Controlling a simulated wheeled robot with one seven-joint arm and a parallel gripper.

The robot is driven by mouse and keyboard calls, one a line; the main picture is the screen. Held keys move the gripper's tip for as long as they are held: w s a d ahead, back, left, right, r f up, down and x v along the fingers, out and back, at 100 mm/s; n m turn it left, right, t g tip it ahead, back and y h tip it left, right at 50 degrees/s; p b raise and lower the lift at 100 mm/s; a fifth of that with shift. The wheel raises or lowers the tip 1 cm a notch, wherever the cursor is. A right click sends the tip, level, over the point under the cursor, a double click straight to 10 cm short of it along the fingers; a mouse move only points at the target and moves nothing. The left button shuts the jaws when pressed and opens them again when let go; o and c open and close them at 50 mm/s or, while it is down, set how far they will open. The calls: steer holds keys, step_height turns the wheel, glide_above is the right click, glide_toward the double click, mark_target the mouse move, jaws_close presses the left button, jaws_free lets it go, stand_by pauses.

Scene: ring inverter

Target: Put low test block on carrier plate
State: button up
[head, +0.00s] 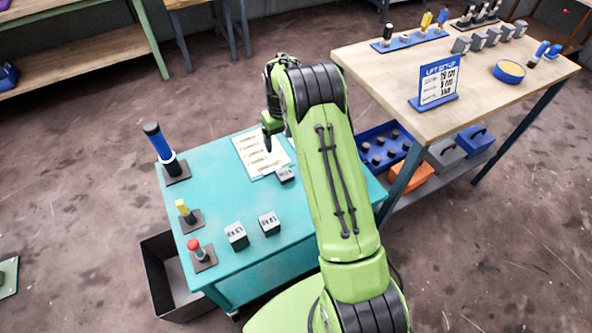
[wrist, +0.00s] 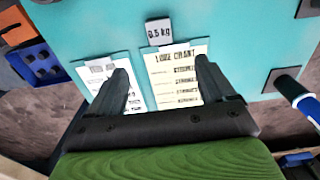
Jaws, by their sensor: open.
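A small grey block (head: 285,174) lies on the teal table (head: 215,190) beside the paper sheets. In the wrist view this block (wrist: 159,32) reads 0.5 kg. Two more labelled grey blocks, one at left (head: 236,235) and one at right (head: 269,223), stand nearer the table's front. Dark square plates carry a blue-topped post (head: 158,145), a yellow-topped post (head: 184,211) and a red-knobbed post (head: 195,248). I cannot tell which one is the carrier plate. My gripper (head: 267,140) is open and empty above the sheets; its fingers (wrist: 161,70) point towards the 0.5 kg block, apart from it.
Paper sheets (head: 262,153) lie at the table's back. A wooden bench (head: 460,75) at right holds a sign (head: 438,82), several grey blocks and a yellow-blue disc (head: 509,71). A blue tray (head: 385,150) is under it. A dark bin (head: 160,270) stands left of the teal table.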

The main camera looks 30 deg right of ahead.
steer(key=b, duration=0.3)
glide_above(285, 174)
step_height(285, 174, down, 10)
steer(key=shift+w+d+f, duration=0.1)
steer(key=shift+f, duration=0.15)
step_height(285, 174, down, 6)
steer(key=shift+r+b, duration=0.2)
steer(key=shift+b, duration=0.75)
steer(key=shift+r, duration=0.15)
jaws_close()
